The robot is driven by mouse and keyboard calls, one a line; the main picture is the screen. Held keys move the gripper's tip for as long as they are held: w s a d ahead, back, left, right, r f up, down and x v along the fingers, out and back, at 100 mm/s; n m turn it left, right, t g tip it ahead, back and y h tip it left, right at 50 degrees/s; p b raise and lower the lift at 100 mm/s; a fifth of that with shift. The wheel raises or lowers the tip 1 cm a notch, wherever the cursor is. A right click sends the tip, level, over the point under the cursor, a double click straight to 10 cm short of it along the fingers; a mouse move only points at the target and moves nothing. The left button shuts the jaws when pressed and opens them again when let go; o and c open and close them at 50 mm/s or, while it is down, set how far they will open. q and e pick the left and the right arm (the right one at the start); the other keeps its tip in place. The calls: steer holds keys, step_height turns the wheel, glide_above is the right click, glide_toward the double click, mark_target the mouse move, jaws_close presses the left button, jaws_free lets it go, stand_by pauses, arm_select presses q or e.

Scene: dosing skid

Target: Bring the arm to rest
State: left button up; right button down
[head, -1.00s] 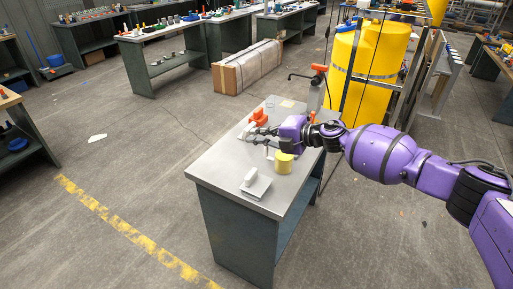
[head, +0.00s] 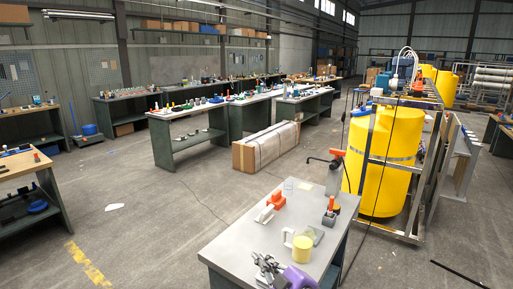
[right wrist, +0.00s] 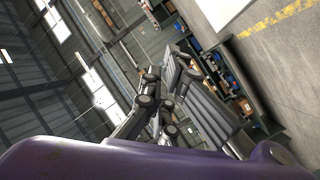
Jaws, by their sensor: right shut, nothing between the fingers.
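My right gripper (head: 266,266) shows at the bottom edge of the head view, dark linked fingers on a purple wrist, over the near part of the grey bench (head: 232,244). Its fingers are shut and empty. In the right wrist view the same gripper (right wrist: 172,80) stands out beyond the purple wrist shell, with the wall and shelving behind it. The rest of my right arm is below the head view. My left gripper is in neither view.
An orange item (head: 277,199), a white item (head: 264,214) and a red-and-black item (head: 329,212) are farther back. Yellow tanks (head: 384,165) in a metal frame stand right of the bench.

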steer(key=s+d+f+m+g+h, duration=0.1)
steer(key=s+d+f+m+h, duration=0.2)
steer(key=s, duration=1)
steer(key=s+d+f+m+g+h, duration=0.2)
steer(key=s+d+f+m, duration=0.4)
steer(key=s+f, duration=0.7)
steer(key=s+d+f+m+g+h, duration=0.2)
steer(key=s+d+f+m, duration=0.3)
steer(key=s+f, duration=0.5)
steer(key=s+d+h, duration=0.1)
steer(key=s+d, duration=0.1)
steer(key=s, duration=0.1)
steer(key=shift+d+f+m+h, duration=0.25)
steer(key=shift+m+h, duration=0.05)
